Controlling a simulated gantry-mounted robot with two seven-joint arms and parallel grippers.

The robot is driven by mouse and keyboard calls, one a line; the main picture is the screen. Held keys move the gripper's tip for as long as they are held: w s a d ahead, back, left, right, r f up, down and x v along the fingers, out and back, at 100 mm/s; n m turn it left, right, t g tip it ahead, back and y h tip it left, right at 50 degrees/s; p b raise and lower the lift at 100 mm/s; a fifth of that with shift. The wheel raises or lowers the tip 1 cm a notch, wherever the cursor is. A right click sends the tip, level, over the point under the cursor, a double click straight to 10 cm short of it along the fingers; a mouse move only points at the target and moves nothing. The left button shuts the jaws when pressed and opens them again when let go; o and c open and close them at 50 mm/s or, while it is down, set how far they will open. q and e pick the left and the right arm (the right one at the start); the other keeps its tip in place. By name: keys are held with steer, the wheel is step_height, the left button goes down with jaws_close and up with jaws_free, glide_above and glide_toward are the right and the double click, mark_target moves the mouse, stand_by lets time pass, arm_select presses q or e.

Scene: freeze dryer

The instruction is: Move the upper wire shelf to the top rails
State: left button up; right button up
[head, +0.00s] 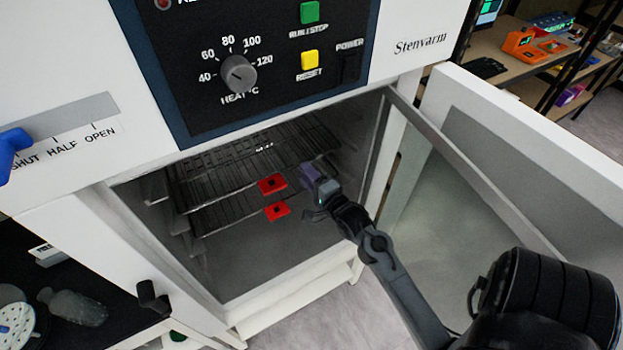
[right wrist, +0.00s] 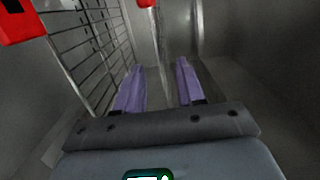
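The upper wire shelf (head: 225,178) sits inside the open dryer chamber, with a red tab (head: 272,184) on its front edge. A second red tab (head: 277,211) marks the lower wire shelf (head: 222,211) just below. My right gripper (head: 308,172) is inside the chamber mouth, just right of the upper tab and apart from it. In the right wrist view its purple fingers (right wrist: 160,82) stand apart with nothing clearly between them. Wire bars (right wrist: 90,50) and a red tab (right wrist: 20,22) show left of the fingers there. The top rails are hard to make out. My left gripper is not in view.
The open door (head: 520,170) stands to the right, beside my right arm. The control panel (head: 250,60) is above the chamber. A blue lever handle (head: 12,145) is at the left. A dark bench with a bottle (head: 75,307) is at lower left. The chamber's lower space looks clear.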

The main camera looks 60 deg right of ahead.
mark_target(290, 156)
steer(key=x, duration=0.9)
jaws_close()
stand_by(0.4)
